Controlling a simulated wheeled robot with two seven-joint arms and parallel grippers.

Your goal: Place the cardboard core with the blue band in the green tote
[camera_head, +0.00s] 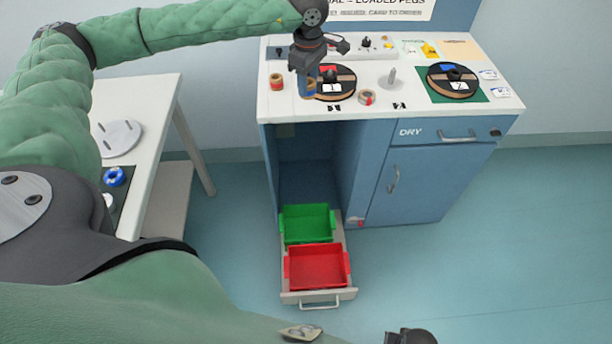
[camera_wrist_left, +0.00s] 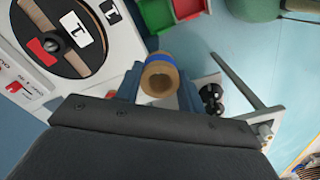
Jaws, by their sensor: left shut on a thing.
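The cardboard core with the blue band (camera_head: 307,88) is in my left gripper (camera_head: 306,72), held above the front left of the blue bench's white top. In the left wrist view the same core (camera_wrist_left: 160,78) sits between the two fingers, its open end facing the camera. The green tote (camera_head: 306,224) stands low in a pulled-out drawer, behind a red tote (camera_head: 317,266), and looks empty. The green tote (camera_wrist_left: 156,14) also shows partly at the top of the left wrist view.
A spool (camera_head: 335,82) is close by my left gripper; another (camera_head: 453,80) lies on a green mat. Two other cores (camera_head: 277,82) (camera_head: 366,97) and a grey peg (camera_head: 390,80) stand on the bench. A white table (camera_head: 160,95) is at left. The floor at right is clear.

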